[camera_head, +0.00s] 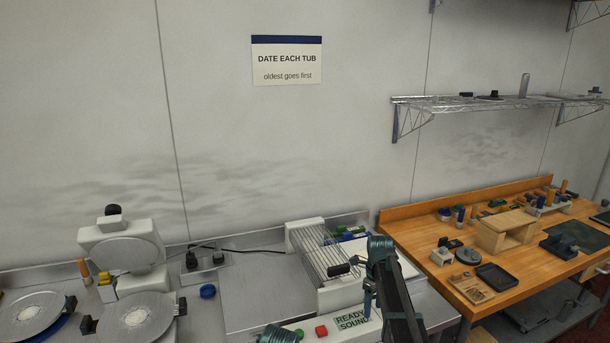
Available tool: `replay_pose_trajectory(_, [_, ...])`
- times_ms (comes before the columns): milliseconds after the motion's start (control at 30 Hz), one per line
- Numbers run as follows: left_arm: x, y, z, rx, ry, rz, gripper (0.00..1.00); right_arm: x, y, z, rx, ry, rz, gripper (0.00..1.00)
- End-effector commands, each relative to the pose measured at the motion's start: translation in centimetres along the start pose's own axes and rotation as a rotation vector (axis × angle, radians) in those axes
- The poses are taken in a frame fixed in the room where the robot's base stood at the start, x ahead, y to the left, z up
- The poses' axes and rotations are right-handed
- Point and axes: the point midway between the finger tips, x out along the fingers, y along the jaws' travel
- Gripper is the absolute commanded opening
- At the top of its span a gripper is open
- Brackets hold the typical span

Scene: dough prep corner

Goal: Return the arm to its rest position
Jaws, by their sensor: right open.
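My right arm rises from the bottom edge, right of centre, as a dark link with a teal joint at its top. My right gripper (370,289) shows small beside that link, in front of the machine with the wire rack (325,255). It is open, and I see nothing held in it. Another teal part of mine shows at the bottom edge, left of that arm. I cannot make out a left gripper.
The steel counter (265,292) holds a round-plated machine (125,253), a blue cap (207,291) and a red button (321,331). A wooden bench (420,238) at right carries a wooden stand (506,230) and black trays. A wire shelf (455,108) hangs above it.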

Motion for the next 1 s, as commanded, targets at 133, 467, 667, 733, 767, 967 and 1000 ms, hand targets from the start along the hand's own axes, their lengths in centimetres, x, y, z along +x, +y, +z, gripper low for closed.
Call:
replay_pose_trajectory(133, [1.2, 0.1, -0.1, 0.001, 0.0, 0.0, 0.0, 1.2, 7.4, -1.1, -0.45, 0.016, -0.004, 0.6])
replay_pose_trajectory(467, [3.2, 0.3, -0.2, 0.002, 0.0, -0.001, 0.0, 3.2, 20.4, -4.6, -1.461, 0.054, 0.01, 0.6])
replay_pose_trajectory(667, [4.3, 0.4, -0.2, 0.003, 0.0, -0.001, 0.0, 4.3, 27.1, -8.0, -2.06, 0.077, 0.031, 0.6])
replay_pose_trajectory(733, [4.7, 0.4, -0.3, 0.004, 0.0, -0.001, 0.0, 4.7, 28.9, -9.1, -2.244, 0.085, 0.041, 0.6])
replay_pose_trajectory(767, [4.8, 0.5, -0.3, 0.004, 0.0, -0.001, 0.0, 4.8, 29.6, -9.5, -2.317, 0.088, 0.045, 0.6])
replay_pose_trajectory(967, [5.3, 0.5, -0.3, 0.004, 0.0, -0.001, 0.0, 5.3, 32.5, -11.6, -2.657, 0.102, 0.07, 0.6])
replay_pose_trajectory(1000, [5.3, 0.5, -0.3, 0.004, 0.0, -0.001, 0.0, 5.3, 32.8, -11.8, -2.694, 0.103, 0.073, 0.6])
